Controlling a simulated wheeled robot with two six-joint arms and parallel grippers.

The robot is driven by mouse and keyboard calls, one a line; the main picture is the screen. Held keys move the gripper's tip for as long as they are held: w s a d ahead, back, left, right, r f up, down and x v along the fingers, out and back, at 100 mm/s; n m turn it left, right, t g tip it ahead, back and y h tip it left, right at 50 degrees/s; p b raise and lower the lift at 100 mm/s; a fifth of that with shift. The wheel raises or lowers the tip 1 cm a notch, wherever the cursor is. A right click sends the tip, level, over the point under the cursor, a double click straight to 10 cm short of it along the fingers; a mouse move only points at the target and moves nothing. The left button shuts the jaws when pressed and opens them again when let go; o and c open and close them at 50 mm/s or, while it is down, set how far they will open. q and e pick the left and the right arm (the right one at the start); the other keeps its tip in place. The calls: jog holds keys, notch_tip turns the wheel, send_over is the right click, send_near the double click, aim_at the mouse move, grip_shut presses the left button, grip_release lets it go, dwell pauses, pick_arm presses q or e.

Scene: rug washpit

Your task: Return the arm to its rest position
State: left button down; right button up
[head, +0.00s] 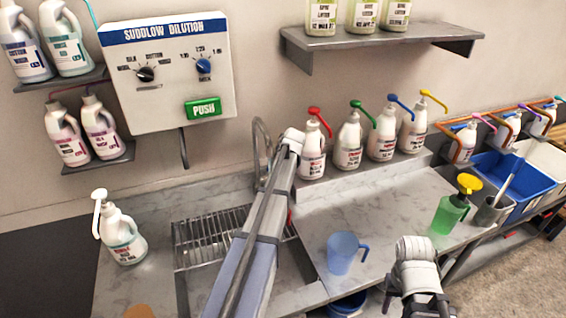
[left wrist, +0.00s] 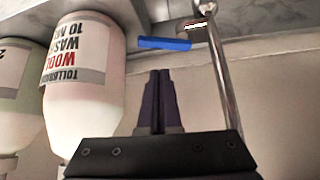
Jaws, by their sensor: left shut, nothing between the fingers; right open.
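My left arm reaches from the bottom middle of the head view over the sink to the tap; its gripper is hidden there behind the wrist. In the left wrist view my left gripper (left wrist: 159,78) has its dark fingers together with nothing between them. A white labelled bottle (left wrist: 85,75) stands left of them, apart, and appears upside down. The metal tap pipe (left wrist: 222,75) runs close on the right. My right gripper (head: 415,305) is at the bottom right of the head view, open, near the counter's front edge, with its fingertips partly cut off.
A row of pump bottles (head: 348,142) stands behind the counter. The sink's drain rack (head: 205,238) lies under my left arm. A dilution panel (head: 165,85) hangs on the wall.

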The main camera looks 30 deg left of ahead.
dwell(0.7)
pick_arm(q)
jog(key=s+d+f+m+g+h, duration=0.2)
jog(key=s+d+m+h, duration=0.15)
jog(key=s+d, duration=1.1)
jog(key=s+d+f+m+g+h, duration=0.25)
jog(key=s+d+m, duration=0.25)
jog(key=s+d, duration=0.9)
jog(key=s+d+f+m+g+y+b, duration=0.1)
jog(key=s+d+f+b, duration=0.2)
jog(key=d, duration=0.2)
jog(key=s+d+f+m+y+b, duration=0.1)
jog(key=s+d+f+m+b, duration=0.1)
jog(key=s+d+f+b, duration=0.1)
jog(key=d+f+b, duration=0.1)
jog(key=d, duration=0.1)
jog(key=shift+s+d+f+g, duration=0.15)
jog(key=shift+d+f+g, duration=0.1)
jog(key=shift+d+g, duration=0.1)
jog(key=c, duration=1.6)
grip_release()
jog(key=shift+m, duration=0.25)
